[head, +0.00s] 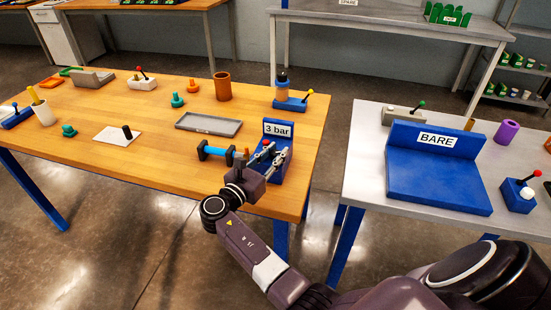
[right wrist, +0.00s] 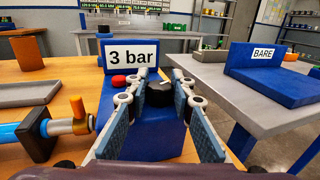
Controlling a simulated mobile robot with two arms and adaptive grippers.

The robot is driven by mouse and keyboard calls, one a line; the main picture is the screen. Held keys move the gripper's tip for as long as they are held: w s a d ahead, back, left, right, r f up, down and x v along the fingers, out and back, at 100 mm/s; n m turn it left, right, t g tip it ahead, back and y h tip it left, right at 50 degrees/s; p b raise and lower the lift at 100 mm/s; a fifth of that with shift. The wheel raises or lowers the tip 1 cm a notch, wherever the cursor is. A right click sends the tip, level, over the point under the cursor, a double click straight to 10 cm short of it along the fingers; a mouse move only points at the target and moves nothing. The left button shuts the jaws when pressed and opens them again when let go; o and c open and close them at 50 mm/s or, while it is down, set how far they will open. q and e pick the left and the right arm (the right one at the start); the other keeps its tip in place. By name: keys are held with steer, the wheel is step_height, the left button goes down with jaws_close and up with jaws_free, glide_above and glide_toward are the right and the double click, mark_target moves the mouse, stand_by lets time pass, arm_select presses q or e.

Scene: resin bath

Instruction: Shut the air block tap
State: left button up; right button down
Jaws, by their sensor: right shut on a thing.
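The air block (head: 281,172) is a blue block near the wooden table's front right corner, with a "3 bar" sign (head: 277,129) at its back. In the right wrist view the block (right wrist: 155,140) carries a red button (right wrist: 118,82) and a black round tap (right wrist: 159,94) with a white mark. My right gripper (head: 268,154) reaches over the block from the front. Its fingers stand on either side of the black tap and are shut on it. In the head view the fingers hide the tap. My left gripper is not in view.
A blue cylinder fitting (head: 218,153) with an orange end lies just left of the block. A grey tray (head: 208,124) is behind it. A blue stand with a black-topped part (head: 289,104) is farther back. The grey table (head: 365,185) with a blue "BARE" stand (head: 437,180) is right, across a gap.

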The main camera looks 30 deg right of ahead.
steer(key=shift+m+g+h+b, duration=0.6)
steer(key=shift+m+g+b, duration=0.7)
steer(key=shift+g, duration=0.7)
steer(key=shift+r, duration=0.1)
steer(key=c, duration=1.7)
jaws_free()
steer(key=shift+d, duration=0.1)
steer(key=shift+o, duration=0.2)
steer(key=shift+s+a, duration=0.2)
steer(key=shift+a, duration=1.05)
steer(key=shift+s+a, duration=0.2)
steer(key=shift+a, duration=1.05)
steer(key=shift+s+a, duration=0.2)
steer(key=shift+a, duration=1.05)
